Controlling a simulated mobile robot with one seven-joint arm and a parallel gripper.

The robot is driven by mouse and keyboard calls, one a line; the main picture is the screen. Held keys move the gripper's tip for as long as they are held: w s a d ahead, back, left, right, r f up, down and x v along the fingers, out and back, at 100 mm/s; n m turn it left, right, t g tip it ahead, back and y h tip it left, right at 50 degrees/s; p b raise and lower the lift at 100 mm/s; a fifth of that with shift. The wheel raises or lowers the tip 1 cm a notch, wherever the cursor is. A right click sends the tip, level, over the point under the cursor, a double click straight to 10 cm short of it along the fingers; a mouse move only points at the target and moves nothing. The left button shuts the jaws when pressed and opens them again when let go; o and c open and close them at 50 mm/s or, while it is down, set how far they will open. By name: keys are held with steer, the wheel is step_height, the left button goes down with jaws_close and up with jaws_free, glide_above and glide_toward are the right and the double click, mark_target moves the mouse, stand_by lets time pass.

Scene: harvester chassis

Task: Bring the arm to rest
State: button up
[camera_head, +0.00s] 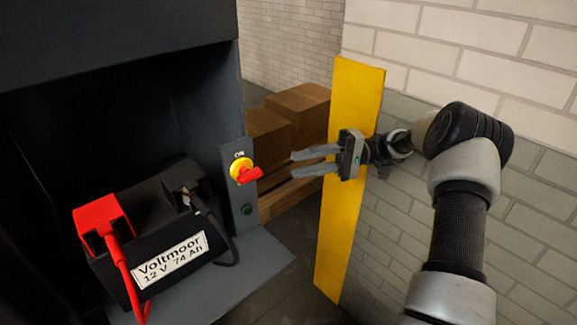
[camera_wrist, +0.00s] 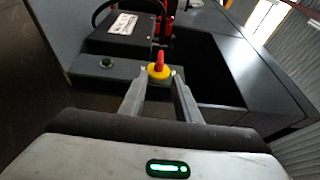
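My gripper (camera_head: 294,164) is to the right of the red-and-yellow rotary switch (camera_head: 243,169), with its fingers pointing left toward it. A gap shows between the fingertips and the switch. The two fingers are apart with nothing between them. In the wrist view the fingers (camera_wrist: 157,76) reach forward, and the switch (camera_wrist: 159,69) shows beyond and between their tips. The switch sits on a grey panel under an "ON" label. Its red handle points right and slightly down in the head view. My arm comes in from the lower right.
A black battery (camera_head: 160,235) with a red terminal cover (camera_head: 103,215) sits in the dark chassis bay on a grey shelf (camera_head: 235,285). A green button (camera_head: 247,209) is below the switch. A yellow post (camera_head: 338,235) and brick wall stand behind my gripper. Cardboard boxes (camera_head: 300,108) are behind.

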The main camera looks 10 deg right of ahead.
steer(key=shift+d, duration=0.2)
steer(key=s+a+r+m+t+h, duration=0.1)
steer(key=s+a+r+h, duration=0.45)
steer(key=s+h, duration=0.4)
steer(key=s+d+r+t+h, duration=0.1)
steer(key=s+d+t+h, duration=0.15)
steer(key=s, duration=0.35)
steer(key=s+d+r+m+t+h, duration=0.1)
steer(key=s+d+t+h, duration=0.15)
steer(key=s, duration=0.25)
steer(key=s+d+r+t+h, duration=0.1)
steer(key=s+d+t+h, duration=0.15)
steer(key=s, duration=0.35)
step_height(320, 180, up, 14)
steer(key=p, duration=1.4)
steer(key=shift+a+t+h+p, duration=0.35)
steer(key=shift+t+h, duration=0.05)
steer(key=shift+t, duration=0.05)
steer(key=shift+s+r, duration=0.1)
